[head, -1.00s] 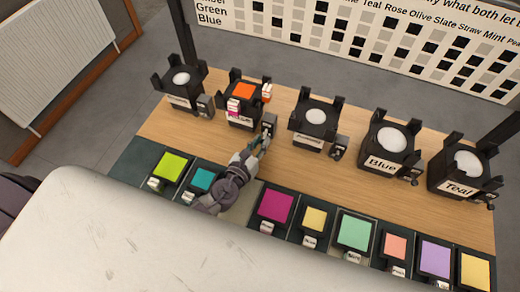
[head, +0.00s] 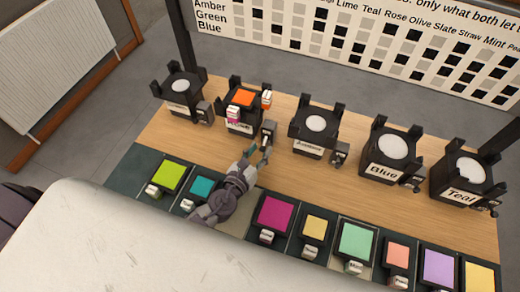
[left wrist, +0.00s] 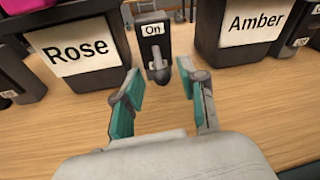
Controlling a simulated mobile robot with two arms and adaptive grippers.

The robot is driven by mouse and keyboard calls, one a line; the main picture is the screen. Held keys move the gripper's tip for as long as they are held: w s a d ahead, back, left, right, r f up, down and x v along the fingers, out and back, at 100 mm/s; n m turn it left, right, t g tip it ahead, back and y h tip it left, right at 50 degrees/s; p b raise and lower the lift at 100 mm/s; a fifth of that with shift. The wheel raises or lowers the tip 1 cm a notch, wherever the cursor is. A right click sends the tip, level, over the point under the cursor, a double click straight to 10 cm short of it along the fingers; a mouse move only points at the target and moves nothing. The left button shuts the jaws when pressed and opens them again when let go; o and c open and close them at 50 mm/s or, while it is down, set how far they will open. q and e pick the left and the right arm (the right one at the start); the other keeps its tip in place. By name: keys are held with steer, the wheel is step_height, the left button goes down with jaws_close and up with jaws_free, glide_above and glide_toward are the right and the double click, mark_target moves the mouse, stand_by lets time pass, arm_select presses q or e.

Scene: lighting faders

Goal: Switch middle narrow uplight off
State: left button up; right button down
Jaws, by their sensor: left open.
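Several black uplights stand in a row on the wooden bench; the Rose one (head: 243,117) carries an orange square on top. Its narrow switch block (head: 268,131) is at its right side. In the left wrist view this block (left wrist: 153,30) reads "On", with a grey lever low on its front, between the Rose box (left wrist: 84,50) and the Amber box (left wrist: 245,30). My left gripper (head: 259,152) is open and empty in front of the block. In the left wrist view its fingertips (left wrist: 159,70) flank the lever; I cannot tell whether they touch it. My right gripper is not in view.
Amber (head: 314,130), Blue (head: 389,160) and Teal (head: 463,182) uplights stand to the right, each with a side switch. Coloured gel squares, such as a magenta one (head: 274,214), line the front edge. Small tagged clips sit on the Rose uplight. Bare wood lies between the rows.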

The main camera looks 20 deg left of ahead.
arm_select(q)
steer(key=v, duration=1.1)
steer(key=shift+s, duration=0.15)
